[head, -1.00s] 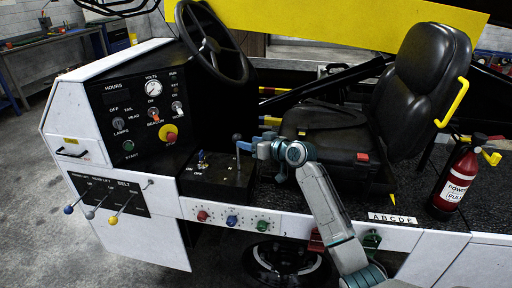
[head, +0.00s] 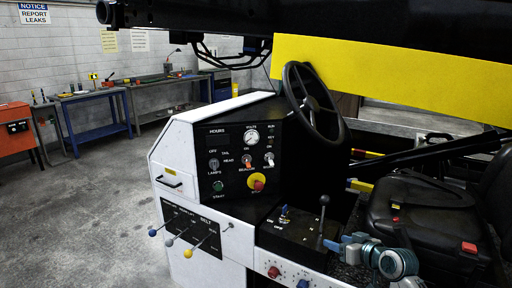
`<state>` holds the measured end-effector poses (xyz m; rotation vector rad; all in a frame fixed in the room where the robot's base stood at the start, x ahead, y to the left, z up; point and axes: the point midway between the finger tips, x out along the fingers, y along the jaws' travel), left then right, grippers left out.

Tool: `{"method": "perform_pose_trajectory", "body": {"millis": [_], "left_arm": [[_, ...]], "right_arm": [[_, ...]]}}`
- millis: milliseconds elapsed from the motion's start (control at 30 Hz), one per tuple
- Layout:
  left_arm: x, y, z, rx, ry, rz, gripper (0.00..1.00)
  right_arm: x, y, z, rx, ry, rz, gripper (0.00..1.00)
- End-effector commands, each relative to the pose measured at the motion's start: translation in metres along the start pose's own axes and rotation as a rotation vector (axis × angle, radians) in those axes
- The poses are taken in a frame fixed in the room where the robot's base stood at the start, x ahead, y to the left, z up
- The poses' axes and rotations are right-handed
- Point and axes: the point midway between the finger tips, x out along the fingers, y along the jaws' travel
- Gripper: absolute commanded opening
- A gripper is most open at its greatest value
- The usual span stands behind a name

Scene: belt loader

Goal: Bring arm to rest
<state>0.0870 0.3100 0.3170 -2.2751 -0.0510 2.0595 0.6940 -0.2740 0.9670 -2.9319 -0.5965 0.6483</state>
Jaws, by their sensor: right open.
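My right arm comes in at the lower right. My right gripper (head: 332,243) has blue fingers and is open, pointing left beside the lower part of the black upright lever (head: 322,222). The lever stands on the black console (head: 287,229) and its round knob is clear above the fingers. I see nothing held. Whether a finger touches the lever shaft I cannot tell. My left gripper is not in view.
The control panel (head: 236,160) and steering wheel (head: 313,100) stand left of and behind the lever. The black seat (head: 425,215) is close on the right. Three ball-tipped levers (head: 185,244) stick out at the front. Open floor (head: 90,215) lies left.

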Motion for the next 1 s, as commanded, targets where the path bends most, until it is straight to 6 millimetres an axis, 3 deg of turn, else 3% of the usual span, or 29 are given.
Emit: {"method": "perform_pose_trajectory", "body": {"millis": [33, 100, 267, 400, 600, 1000], "left_arm": [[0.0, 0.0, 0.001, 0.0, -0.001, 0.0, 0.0], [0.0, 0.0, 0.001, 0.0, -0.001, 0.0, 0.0], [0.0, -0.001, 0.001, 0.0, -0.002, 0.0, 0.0], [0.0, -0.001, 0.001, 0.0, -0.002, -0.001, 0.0], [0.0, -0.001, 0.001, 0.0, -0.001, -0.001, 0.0], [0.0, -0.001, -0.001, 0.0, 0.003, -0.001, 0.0]], "right_arm": [[-0.008, -0.013, 0.037, -0.004, -0.064, 0.009, 0.55], [-0.023, -0.028, 0.081, -0.012, -0.149, 0.031, 0.55], [-0.071, -0.058, 0.168, -0.019, -0.333, 0.094, 0.55], [-0.125, -0.082, 0.23, -0.012, -0.486, 0.166, 0.55], [-0.19, -0.103, 0.278, 0.008, -0.636, 0.257, 0.55], [-0.277, -0.126, 0.316, 0.044, -0.805, 0.383, 0.55]]}}
